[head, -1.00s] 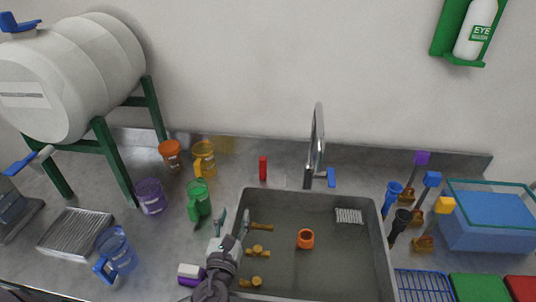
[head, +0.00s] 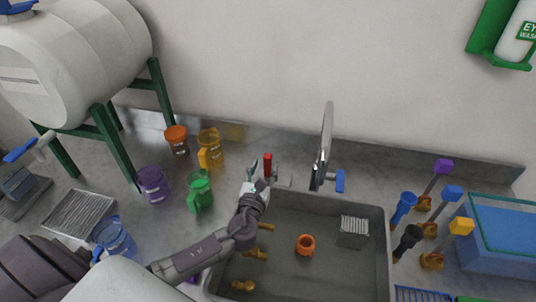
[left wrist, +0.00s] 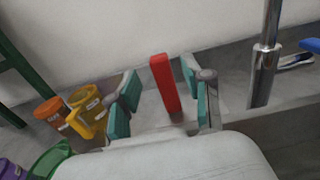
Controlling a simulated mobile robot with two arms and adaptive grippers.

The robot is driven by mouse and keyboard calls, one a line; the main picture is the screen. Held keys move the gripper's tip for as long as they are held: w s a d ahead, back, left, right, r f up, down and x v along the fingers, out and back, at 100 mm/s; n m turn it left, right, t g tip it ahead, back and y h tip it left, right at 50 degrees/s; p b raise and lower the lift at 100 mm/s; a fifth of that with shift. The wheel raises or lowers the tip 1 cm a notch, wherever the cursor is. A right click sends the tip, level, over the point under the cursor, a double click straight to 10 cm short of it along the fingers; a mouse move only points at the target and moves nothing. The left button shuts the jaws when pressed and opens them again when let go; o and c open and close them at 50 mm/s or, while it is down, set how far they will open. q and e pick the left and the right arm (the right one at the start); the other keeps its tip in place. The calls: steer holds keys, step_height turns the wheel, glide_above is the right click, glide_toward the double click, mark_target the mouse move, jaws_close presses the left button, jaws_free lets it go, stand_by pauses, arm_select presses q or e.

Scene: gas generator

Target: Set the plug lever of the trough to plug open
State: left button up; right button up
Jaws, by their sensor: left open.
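The red plug lever (head: 267,161) stands upright behind the trough (head: 375,255), near its back left corner. In the left wrist view the red lever (left wrist: 164,84) rises between my finger pads, with a gap on both sides. My left gripper (head: 265,172) is open with its fingers on either side of the lever. It also shows in the left wrist view (left wrist: 160,103), its fingers spread. The lever's foot is partly hidden by my gripper. My right gripper is not in view.
The faucet (head: 325,145) with a blue handle (head: 340,181) stands right of the lever. Green (head: 200,190), yellow (head: 210,147), orange (head: 177,141) and purple (head: 153,184) vessels stand to the left. An orange ring-shaped piece (head: 305,244) lies in the trough.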

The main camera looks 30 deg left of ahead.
mark_target(267, 160)
arm_select(q)
steer(key=x, duration=0.4)
steer(key=shift+w+a, duration=0.1)
steer(key=shift+w, duration=0.15)
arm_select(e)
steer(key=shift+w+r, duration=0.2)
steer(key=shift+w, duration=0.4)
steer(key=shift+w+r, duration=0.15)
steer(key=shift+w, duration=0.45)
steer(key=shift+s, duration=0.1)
arm_select(q)
jaws_close()
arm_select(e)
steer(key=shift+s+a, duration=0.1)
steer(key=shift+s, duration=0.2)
